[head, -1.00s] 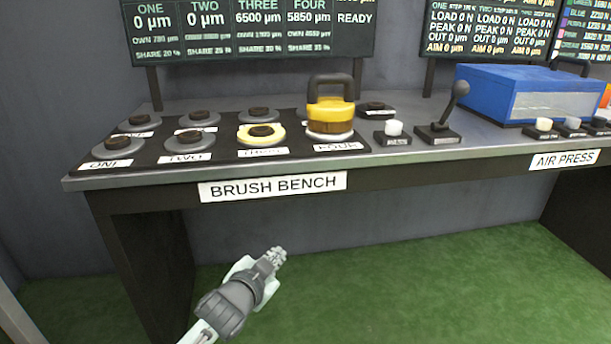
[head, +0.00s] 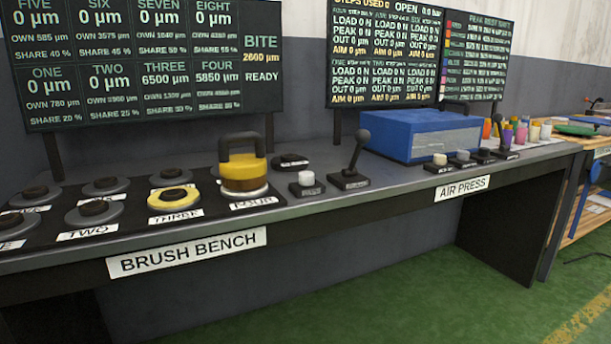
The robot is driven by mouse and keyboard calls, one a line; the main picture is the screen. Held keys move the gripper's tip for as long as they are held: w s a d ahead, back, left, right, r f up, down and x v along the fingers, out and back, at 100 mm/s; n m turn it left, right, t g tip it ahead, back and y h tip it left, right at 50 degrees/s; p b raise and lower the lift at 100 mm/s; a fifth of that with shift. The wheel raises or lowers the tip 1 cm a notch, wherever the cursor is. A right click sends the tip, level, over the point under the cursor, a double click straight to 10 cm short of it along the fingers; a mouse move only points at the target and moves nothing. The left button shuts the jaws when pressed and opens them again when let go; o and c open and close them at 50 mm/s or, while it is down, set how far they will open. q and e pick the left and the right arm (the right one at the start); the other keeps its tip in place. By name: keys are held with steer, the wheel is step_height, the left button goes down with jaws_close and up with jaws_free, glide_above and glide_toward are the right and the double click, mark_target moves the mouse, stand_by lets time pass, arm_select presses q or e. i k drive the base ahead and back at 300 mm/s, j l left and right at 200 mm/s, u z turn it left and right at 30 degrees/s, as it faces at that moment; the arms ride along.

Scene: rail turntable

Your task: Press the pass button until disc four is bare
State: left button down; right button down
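Disc four (head: 246,191) sits at the front right of the black disc mat. A yellow brush block (head: 243,169) with a dark handle stands on it and hides its top. The FOUR label lies in front. A white push button (head: 306,178) on a small black box stands just right of disc four. Its label is too small to read, so I cannot be sure it is the pass button. The board (head: 140,60) shows FOUR at 5850 µm, THREE at 6500 µm, ONE and TWO at 0 µm, and BITE 2600 µm, READY. Neither gripper is in view.
Disc three (head: 174,197) is yellow; the other discs are grey. A black lever (head: 356,160) stands right of the button. Further right are the blue air press box (head: 420,135), several small controls and coloured pots (head: 508,133). Green floor (head: 400,290) is open in front of the bench.

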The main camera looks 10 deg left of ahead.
mark_target(306, 178)
steer(key=i+l+u, duration=0.15)
steer(key=u, duration=0.75)
steer(key=i+l+u, duration=0.1)
steer(key=l+u, duration=0.25)
steer(key=l, duration=0.2)
steer(key=l+u, duration=0.3)
steer(key=l, duration=0.2)
steer(key=l+u, duration=0.1)
steer(key=l, duration=1.05)
